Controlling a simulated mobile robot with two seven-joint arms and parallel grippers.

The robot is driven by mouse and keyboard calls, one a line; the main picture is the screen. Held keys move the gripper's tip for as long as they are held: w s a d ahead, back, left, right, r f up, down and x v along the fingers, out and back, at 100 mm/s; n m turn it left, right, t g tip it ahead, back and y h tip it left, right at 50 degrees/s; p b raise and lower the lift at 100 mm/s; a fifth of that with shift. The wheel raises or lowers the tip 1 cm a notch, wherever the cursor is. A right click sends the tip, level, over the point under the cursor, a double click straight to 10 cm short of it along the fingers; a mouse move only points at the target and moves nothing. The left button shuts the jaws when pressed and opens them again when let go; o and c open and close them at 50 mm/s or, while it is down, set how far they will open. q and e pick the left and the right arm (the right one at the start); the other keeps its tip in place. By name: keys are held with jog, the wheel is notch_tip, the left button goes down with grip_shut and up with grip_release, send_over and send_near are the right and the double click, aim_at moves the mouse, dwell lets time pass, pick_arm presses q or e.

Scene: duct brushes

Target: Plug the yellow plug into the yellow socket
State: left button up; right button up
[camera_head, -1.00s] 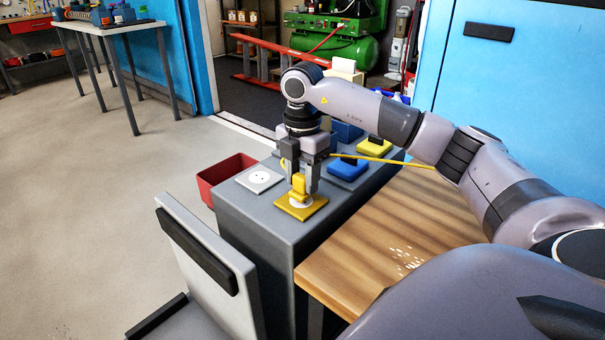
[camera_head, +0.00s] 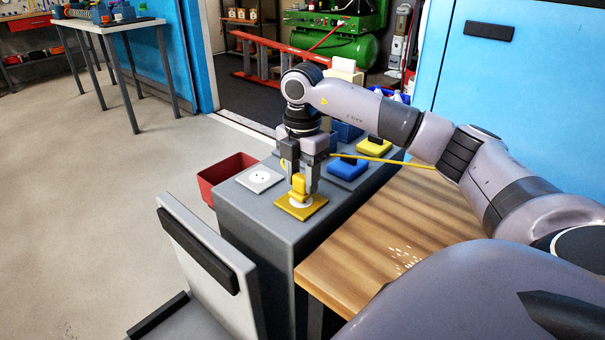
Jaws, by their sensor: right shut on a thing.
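The yellow plug (camera_head: 298,186) is upright at the yellow socket (camera_head: 312,210), a yellow square plate with a white round face on the grey cabinet top. My right gripper (camera_head: 299,180) points down and is shut on the yellow plug. The plug's lower end meets the white face of the socket; I cannot tell how deep its pins sit. A yellow cord (camera_head: 375,159) runs right from behind the gripper. My left gripper is not in view.
A white socket (camera_head: 259,179), a blue plate with a blue plug (camera_head: 347,168) and a yellow plate with a dark top (camera_head: 373,147) share the grey cabinet (camera_head: 262,221). A red bin (camera_head: 208,188) stands left. A wooden table (camera_head: 385,240) adjoins at right.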

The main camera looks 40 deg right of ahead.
aim_at(302, 175)
pick_arm(q)
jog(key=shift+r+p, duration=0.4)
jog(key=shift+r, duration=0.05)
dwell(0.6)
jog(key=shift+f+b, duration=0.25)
jog(key=shift+b, duration=0.05)
pick_arm(e)
jog(key=shift+f, duration=0.55)
jog(key=o, duration=1.1)
notch_tip(302, 175, up, 6)
jog(key=shift+f+p, duration=0.1)
jog(key=shift+p, duration=0.9)
jog(key=shift+r, duration=0.65)
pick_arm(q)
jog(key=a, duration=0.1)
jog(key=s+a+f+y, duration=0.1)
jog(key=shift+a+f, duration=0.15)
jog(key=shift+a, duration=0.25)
